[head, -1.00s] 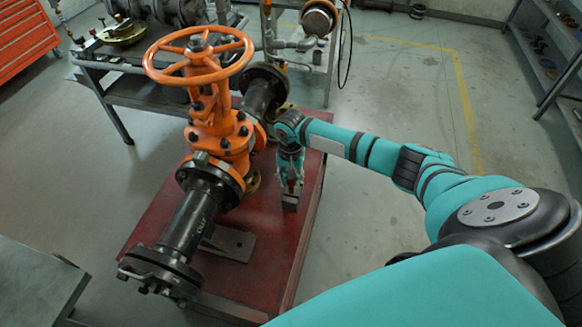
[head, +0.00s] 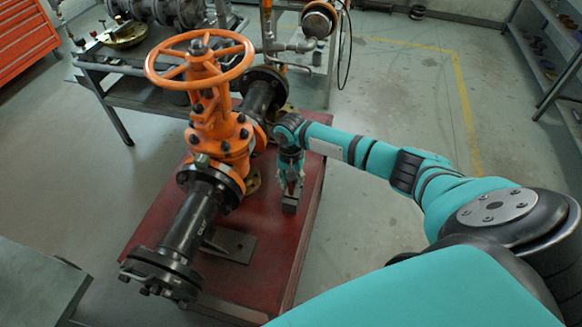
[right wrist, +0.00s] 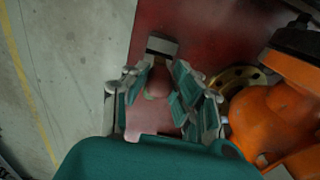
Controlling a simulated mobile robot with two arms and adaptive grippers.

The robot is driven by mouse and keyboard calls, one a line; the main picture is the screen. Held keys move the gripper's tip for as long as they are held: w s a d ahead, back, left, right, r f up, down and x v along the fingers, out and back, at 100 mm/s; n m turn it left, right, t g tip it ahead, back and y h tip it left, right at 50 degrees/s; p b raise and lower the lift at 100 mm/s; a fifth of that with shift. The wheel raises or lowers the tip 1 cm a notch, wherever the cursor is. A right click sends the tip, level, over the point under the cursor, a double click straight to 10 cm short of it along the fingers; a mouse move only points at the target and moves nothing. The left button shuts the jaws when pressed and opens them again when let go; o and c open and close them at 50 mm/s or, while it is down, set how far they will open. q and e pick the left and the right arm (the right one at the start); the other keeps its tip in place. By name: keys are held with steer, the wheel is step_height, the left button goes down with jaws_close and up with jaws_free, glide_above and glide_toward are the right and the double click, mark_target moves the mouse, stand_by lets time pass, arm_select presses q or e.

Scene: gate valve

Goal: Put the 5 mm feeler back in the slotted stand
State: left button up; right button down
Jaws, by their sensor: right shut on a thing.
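The slotted stand (head: 290,206) is a small dark grey block on the red base plate, to the right of the orange valve. It shows at the top of the right wrist view (right wrist: 161,46). My right gripper (head: 290,188) points down just above the stand, and its fingers sit on either side of a reddish, pinkish piece (right wrist: 157,84), which looks like the feeler. The fingers hide much of it, and its size mark cannot be read. I cannot tell whether its lower end is in a slot. My left gripper is not in view.
The orange gate valve (head: 222,133) with its handwheel (head: 200,58) and black pipe (head: 189,222) stands close left of my right gripper. A steel workbench (head: 150,90) is behind.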

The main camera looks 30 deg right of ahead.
mark_target(291, 196)
steer(key=shift+r, duration=0.1)
stand_by(0.3)
steer(key=shift+p, duration=0.45)
steer(key=shift+f+b, duration=1.65)
steer(key=shift+f, duration=1.25)
steer(key=c, duration=1)
jaws_free()
steer(key=shift+r, duration=0.1)
step_height(291, 196, up, 12)
steer(key=shift+f, duration=0.1)
